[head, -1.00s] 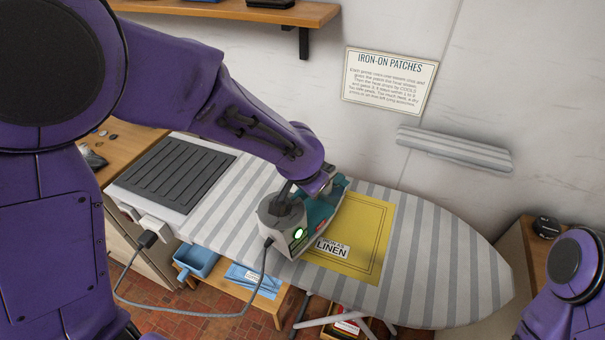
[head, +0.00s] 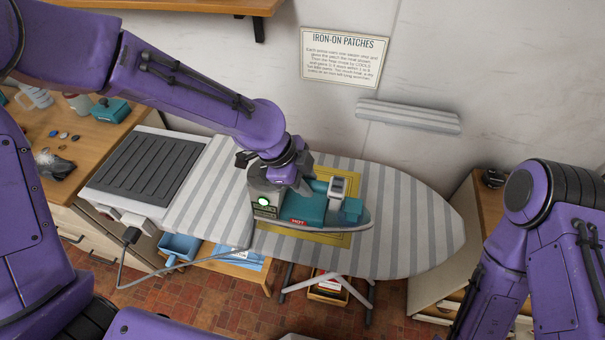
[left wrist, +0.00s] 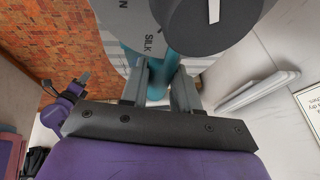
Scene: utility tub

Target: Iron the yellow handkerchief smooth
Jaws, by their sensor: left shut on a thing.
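The yellow handkerchief (head: 320,237) lies on the grey-and-white striped ironing board (head: 410,220). The iron covers its middle, so only strips along its far and near sides show. The teal and grey iron (head: 318,212) lies across the handkerchief with its tip to the right, a green light and a red HOT label showing. I cannot tell whether its sole touches the cloth. My left gripper (head: 293,178) is shut on the iron's teal handle, which also shows between the fingers in the left wrist view (left wrist: 158,78). My right arm is at the right; its fingers are not visible.
A dark ribbed rest (head: 145,172) sits at the board's left end. The grey cord (head: 180,278) loops down in front. A bench (head: 70,125) with small items stands at the left. The board's right end is clear.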

